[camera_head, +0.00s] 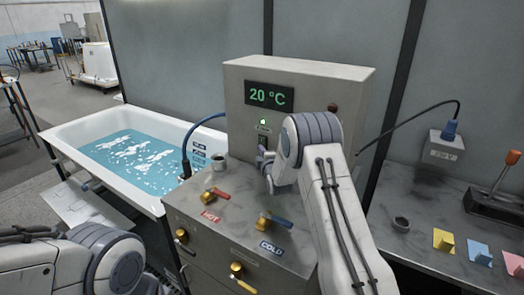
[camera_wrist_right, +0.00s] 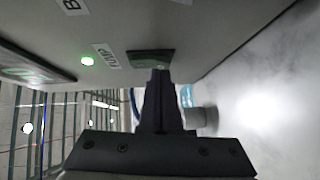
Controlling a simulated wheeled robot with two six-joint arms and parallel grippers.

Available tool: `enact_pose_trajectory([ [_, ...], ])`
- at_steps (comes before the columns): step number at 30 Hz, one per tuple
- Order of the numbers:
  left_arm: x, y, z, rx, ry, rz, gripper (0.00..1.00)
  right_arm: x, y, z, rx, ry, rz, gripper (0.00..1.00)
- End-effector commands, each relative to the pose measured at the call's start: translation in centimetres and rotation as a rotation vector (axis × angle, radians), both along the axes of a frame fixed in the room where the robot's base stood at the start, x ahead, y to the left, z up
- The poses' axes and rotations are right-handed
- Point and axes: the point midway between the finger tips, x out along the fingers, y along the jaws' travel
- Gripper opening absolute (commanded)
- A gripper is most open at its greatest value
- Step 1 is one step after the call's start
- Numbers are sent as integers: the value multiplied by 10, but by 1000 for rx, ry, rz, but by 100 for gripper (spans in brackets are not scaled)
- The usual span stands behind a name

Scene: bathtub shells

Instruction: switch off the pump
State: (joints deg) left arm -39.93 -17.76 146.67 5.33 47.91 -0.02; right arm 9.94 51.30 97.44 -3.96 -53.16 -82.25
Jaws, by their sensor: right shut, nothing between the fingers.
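The grey control box (camera_head: 300,100) stands on the cabinet and shows 20 °C on its display (camera_head: 269,95). A green lamp (camera_head: 263,121) is lit above the pump label; the lamp (camera_wrist_right: 87,61) and the PUMP label (camera_wrist_right: 106,56) also show in the right wrist view. Under the label is the dark pump switch plate (camera_wrist_right: 150,58), partly hidden by my fingers. My right gripper (camera_head: 265,158) is shut and empty, its fingertips (camera_wrist_right: 158,75) close at the switch. I cannot tell if they touch it. My left arm shows at the lower left, its gripper out of view.
The bathtub (camera_head: 62,143) holds blue water at the left. Below the box are the HOT (camera_head: 216,194) and COLD (camera_head: 275,222) taps and a grey cup-like piece (camera_head: 219,162). A side bench at the right carries a lever (camera_head: 500,180) and coloured blocks.

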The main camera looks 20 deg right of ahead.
Motion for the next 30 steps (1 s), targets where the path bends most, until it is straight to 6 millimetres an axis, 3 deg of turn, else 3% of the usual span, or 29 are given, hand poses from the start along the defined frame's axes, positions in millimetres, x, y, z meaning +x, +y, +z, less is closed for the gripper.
enact_pose_trajectory([
  [7,0,0,-4,0,0,0,50,0,0,-2,-3,-3,0,0],
  [12,0,0,-29,0,0,0,50,3,-4,-11,-42,-34,0,0],
  [14,0,0,-23,1,1,0,50,3,-4,-3,-46,-38,0,0],
  [20,0,0,-22,0,0,0,50,2,-3,-3,-45,-36,0,0],
  [26,0,0,-34,0,0,0,50,-6,15,-9,-45,-34,4,0],
  [30,0,0,-44,0,0,0,50,-24,33,-12,-46,-34,4,0],
])
